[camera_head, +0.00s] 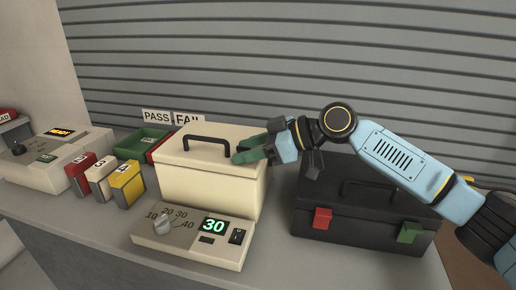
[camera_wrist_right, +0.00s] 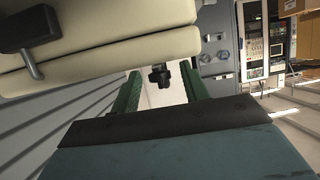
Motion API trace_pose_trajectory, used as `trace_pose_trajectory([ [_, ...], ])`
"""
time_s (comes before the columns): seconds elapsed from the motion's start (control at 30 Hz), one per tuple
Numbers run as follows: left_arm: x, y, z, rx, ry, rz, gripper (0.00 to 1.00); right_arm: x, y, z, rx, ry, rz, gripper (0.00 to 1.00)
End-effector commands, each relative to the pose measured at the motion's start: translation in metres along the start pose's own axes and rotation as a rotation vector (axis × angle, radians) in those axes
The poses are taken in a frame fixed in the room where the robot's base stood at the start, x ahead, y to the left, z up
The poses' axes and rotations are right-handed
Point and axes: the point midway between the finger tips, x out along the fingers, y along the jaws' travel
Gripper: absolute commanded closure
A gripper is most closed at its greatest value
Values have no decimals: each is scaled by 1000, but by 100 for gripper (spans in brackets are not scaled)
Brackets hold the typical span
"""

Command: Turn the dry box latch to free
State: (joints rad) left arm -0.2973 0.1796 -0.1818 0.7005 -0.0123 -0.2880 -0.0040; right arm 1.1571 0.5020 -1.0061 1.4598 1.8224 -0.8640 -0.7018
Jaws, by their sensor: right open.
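The cream dry box (camera_head: 207,183) stands on the counter with its lid down and a black handle (camera_head: 207,139) on top. In the right wrist view, the box (camera_wrist_right: 100,62) fills the upper left, with the handle (camera_wrist_right: 30,28) at the corner. A small black part (camera_wrist_right: 161,77), which looks like the latch, shows at the box edge between my fingers. I cannot tell its turn angle or whether my fingers touch it. My right gripper (camera_head: 246,151) is open at the box's right side, near the lid; its green fingers also show in the wrist view (camera_wrist_right: 160,84). My left gripper is not seen.
A control panel (camera_head: 192,237) with a knob and a display reading 30 sits in front of the box. A black case (camera_head: 362,217) with red and green latches stands right. Coloured blocks (camera_head: 127,185), a green tray (camera_head: 145,143) and a READY unit (camera_head: 52,157) are left.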

Motion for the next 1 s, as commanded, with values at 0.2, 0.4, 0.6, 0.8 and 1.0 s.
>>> trace_pose_trajectory([
  [0.2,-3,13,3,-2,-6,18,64,-4,2,0,4,-2,4,55],
  [0.4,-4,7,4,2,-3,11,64,-10,2,-1,5,-1,6,55],
  [0.6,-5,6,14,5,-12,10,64,-52,2,0,6,1,8,55],
  [0.8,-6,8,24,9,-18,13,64,-99,2,2,7,1,9,55],
  [1.0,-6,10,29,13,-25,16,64,-132,2,3,6,2,8,55],
])
